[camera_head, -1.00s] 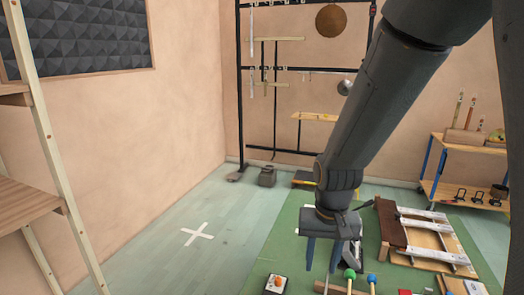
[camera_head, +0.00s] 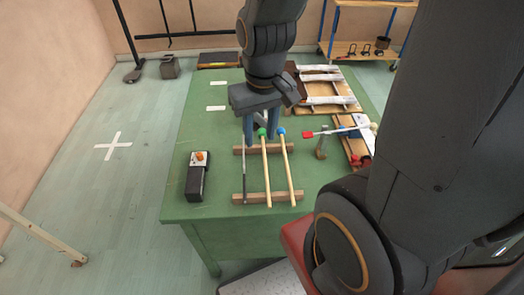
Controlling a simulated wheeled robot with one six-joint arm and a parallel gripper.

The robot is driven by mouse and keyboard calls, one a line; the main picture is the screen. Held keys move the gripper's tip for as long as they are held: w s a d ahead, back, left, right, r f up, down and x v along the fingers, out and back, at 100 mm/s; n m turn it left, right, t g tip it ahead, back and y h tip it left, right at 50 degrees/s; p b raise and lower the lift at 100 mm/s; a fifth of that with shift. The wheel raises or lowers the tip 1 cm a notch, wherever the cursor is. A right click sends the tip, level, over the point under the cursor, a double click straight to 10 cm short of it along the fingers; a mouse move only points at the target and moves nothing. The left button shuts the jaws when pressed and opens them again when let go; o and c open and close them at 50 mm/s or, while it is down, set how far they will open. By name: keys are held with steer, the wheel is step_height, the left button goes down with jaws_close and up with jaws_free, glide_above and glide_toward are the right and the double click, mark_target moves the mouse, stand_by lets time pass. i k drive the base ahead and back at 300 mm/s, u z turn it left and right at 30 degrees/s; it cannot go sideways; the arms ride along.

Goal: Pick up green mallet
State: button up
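The green mallet (camera_head: 265,170) has a green ball head and a pale wooden stick. It lies across two wooden rest bars on the green table (camera_head: 215,140), head toward the back. The blue-headed mallet (camera_head: 287,168) lies just to its right, and a thin dark stick (camera_head: 244,170) to its left. My gripper (camera_head: 260,134) points down around the head end of the green mallet. Its two bluish fingers are apart, and the green head shows between their lower ends. I cannot tell whether they touch it or how high they are.
A red-headed mallet (camera_head: 325,132) and a wooden post (camera_head: 321,148) are to the right. A wooden frame with white bars (camera_head: 326,88) lies at the back right. The table's left part is mostly clear.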

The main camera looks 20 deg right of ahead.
mark_target(261, 132)
steer(key=u, duration=1.05)
steer(key=k, duration=1.35)
steer(key=z, duration=0.5)
